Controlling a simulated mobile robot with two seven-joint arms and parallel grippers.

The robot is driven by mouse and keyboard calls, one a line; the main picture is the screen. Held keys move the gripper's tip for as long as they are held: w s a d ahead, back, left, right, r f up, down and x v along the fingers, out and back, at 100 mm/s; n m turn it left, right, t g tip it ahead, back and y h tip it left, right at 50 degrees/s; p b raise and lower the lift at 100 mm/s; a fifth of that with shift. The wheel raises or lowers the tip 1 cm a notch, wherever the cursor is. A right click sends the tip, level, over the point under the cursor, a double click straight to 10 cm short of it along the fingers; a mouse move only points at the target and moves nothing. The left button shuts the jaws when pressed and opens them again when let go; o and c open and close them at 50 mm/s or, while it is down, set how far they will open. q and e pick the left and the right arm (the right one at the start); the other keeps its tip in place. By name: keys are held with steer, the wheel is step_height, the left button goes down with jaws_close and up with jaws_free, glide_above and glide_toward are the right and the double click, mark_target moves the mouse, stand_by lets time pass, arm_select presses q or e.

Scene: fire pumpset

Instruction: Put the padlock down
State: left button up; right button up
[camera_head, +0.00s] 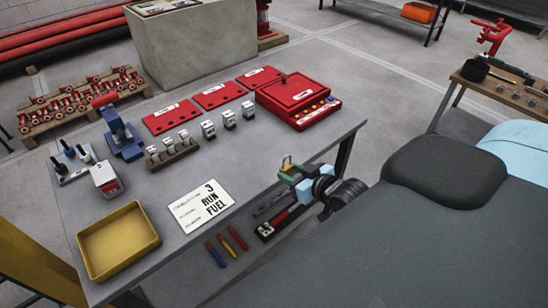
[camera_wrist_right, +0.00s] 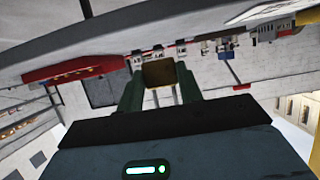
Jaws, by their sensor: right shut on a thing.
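My right gripper (camera_head: 287,166) is over the front right part of the grey table. In the wrist view, its two dark green fingers (camera_wrist_right: 158,88) are shut on a brass-coloured block, the padlock (camera_wrist_right: 158,73), which sits between the fingertips. My left gripper is not in view.
Bare table lies between the blocks and the card.

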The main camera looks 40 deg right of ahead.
glide_above(277, 164)
steer(key=shift+s+a+f, duration=0.1)
steer(key=shift+s+f, duration=0.25)
steer(key=shift+f, duration=0.15)
steer(key=shift+w, duration=0.35)
steer(key=shift+f+b, duration=0.3)
steer(key=shift+f, duration=1.4)
steer(key=shift+f, duration=0.2)
steer(key=o, duration=1)
steer(key=shift+o, duration=0.2)
